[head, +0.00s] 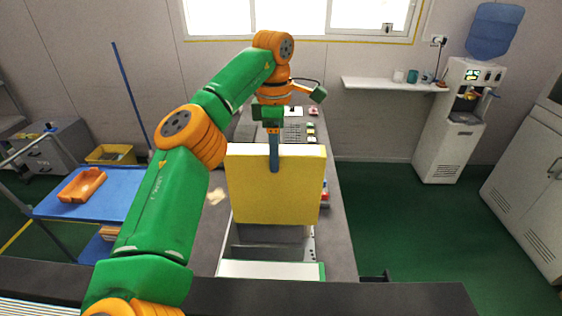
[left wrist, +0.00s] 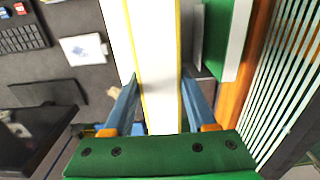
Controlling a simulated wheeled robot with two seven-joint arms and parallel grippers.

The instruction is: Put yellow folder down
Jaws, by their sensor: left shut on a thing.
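The yellow folder (head: 275,195) is thick and upright. It hangs from my left gripper (head: 274,165) over the long grey worktop. In the left wrist view the folder (left wrist: 152,70) shows edge-on, pale between yellow covers. It lies between the two blue fingers of my left gripper (left wrist: 162,105), which is shut on it. The folder hides part of the worktop behind it, and I cannot tell whether its lower edge touches anything. My right gripper is not in view.
A white-and-green folder (head: 270,270) is in front of the yellow one, low in the head view. In the left wrist view a green folder (left wrist: 242,35) stands close to its right. A blue cart (head: 110,190) with an orange tray (head: 82,185) is at the left.

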